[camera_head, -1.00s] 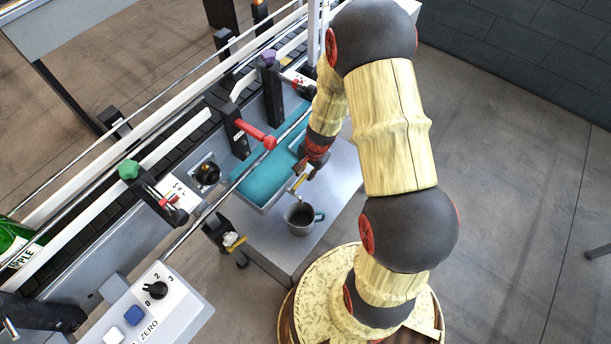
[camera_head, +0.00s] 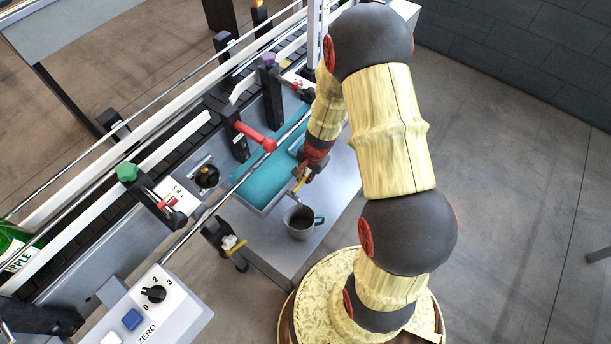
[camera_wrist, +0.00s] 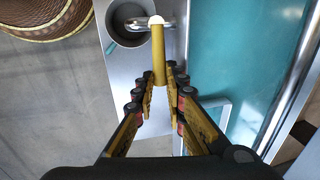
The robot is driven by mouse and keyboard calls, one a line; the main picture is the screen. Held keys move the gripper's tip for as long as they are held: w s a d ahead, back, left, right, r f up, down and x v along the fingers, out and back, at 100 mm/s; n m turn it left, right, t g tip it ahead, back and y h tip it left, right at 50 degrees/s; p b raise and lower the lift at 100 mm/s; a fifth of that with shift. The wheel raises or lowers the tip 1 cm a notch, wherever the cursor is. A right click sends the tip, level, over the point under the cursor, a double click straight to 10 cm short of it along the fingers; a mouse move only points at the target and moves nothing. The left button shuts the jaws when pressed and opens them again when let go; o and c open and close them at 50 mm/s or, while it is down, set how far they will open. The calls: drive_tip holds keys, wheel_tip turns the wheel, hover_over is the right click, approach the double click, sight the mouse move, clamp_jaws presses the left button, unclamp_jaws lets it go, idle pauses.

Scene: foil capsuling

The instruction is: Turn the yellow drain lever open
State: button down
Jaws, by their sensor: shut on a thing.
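The yellow drain lever (camera_wrist: 158,55) is a slim rod reaching from a pale round pivot on a metal spout (camera_wrist: 137,24) back between my fingers in the wrist view. My gripper (camera_wrist: 160,82) is shut on the lever's near end, one finger on each side. In the head view my gripper (camera_head: 307,171) is at the near side of the teal tray (camera_head: 258,188), and the small yellow lever (camera_head: 299,184) shows just below it, partly hidden. A grey mug (camera_head: 299,224) stands below the spout; it also shows in the wrist view (camera_wrist: 112,38).
The mug stands on a bare metal shelf (camera_head: 278,250). A conveyor with rails, a red-handled clamp (camera_head: 255,136) and black posts runs along the left. A control box (camera_head: 170,310) is at lower left. Open floor lies right.

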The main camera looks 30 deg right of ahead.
drive_tip(key=shift+s, duration=0.15)
idle(0.5)
drive_tip(key=s+a+m+h+p, duration=0.1)
drive_tip(key=s+m+p, duration=0.3)
drive_tip(key=m, duration=0.4)
drive_tip(key=s+a+m+g+h+p, duration=0.1)
drive_tip(key=s+a+m+p, duration=0.1)
drive_tip(key=m, duration=0.6)
drive_tip(key=shift+s+a+m+h+p, duration=0.3)
drive_tip(key=shift+s+h+p, duration=0.1)
drive_tip(key=shift+s+p, duration=0.5)
drive_tip(key=c, duration=2.1)
unclamp_jaws()
drive_tip(key=shift+s+a+r, duration=0.1)
drive_tip(key=shift+a+r, duration=0.1)
drive_tip(key=shift+r, duration=1.05)
drive_tip(key=shift+s+a+r, duration=0.1)
drive_tip(key=shift+a+r, duration=0.15)
drive_tip(key=shift+r, duration=0.95)
drive_tip(key=shift+s+a+r, duration=0.1)
drive_tip(key=shift+a+r, duration=0.1)
drive_tip(key=shift+r, duration=1.05)
